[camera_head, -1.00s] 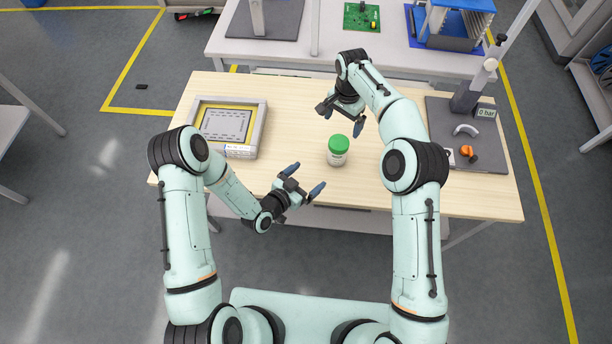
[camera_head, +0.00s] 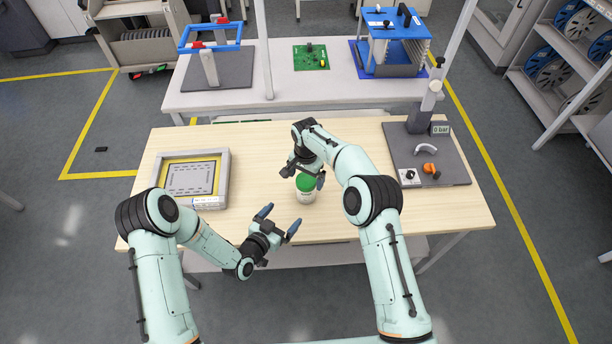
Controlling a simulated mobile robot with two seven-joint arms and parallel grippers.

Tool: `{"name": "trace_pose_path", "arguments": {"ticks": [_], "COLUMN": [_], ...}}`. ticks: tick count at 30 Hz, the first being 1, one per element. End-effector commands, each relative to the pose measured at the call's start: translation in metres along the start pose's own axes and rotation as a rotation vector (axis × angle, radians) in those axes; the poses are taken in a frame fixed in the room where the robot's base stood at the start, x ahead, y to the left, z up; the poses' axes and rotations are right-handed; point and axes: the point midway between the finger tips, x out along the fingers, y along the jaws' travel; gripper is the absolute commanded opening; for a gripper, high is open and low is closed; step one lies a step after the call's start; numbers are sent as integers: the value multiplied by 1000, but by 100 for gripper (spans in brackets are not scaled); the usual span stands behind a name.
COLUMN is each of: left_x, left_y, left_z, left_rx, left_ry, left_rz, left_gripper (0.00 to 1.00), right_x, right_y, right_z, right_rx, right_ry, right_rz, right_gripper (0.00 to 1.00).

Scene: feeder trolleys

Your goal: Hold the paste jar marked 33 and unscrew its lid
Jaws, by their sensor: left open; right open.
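The paste jar (camera_head: 306,194) is white with a green lid (camera_head: 306,181). It stands upright on the wooden table near its front edge; its number is too small to read. My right gripper (camera_head: 303,179) is open just above the jar, with its fingers at either side of the lid. I cannot tell whether they touch it. My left gripper (camera_head: 279,222) is open and empty at the table's front edge, in front of the jar and a little to its left, apart from it.
A framed stencil (camera_head: 222,180) lies at the table's left. A grey fixture board (camera_head: 455,170) with a post, a 0 bar display and an orange part stands at the right. A white bench (camera_head: 300,92) is behind. The wooden table (camera_head: 350,213) is clear around the jar.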

Motion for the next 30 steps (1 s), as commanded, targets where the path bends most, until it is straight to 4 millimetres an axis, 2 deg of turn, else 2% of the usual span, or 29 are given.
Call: {"name": "trace_pose_path", "arguments": {"ticks": [15, 30], "left_x": [50, 58], "left_y": [0, 0], "left_z": [0, 0], "left_rx": [-1, -1], "left_ry": [0, -1], "left_rz": [-1, -1], "left_gripper": [98, 98], "right_x": [0, 0], "right_y": [0, 0], "right_z": [0, 0], "right_rx": [0, 0], "right_ry": [0, 0], "right_rz": [0, 0], "right_gripper": [98, 98]}}
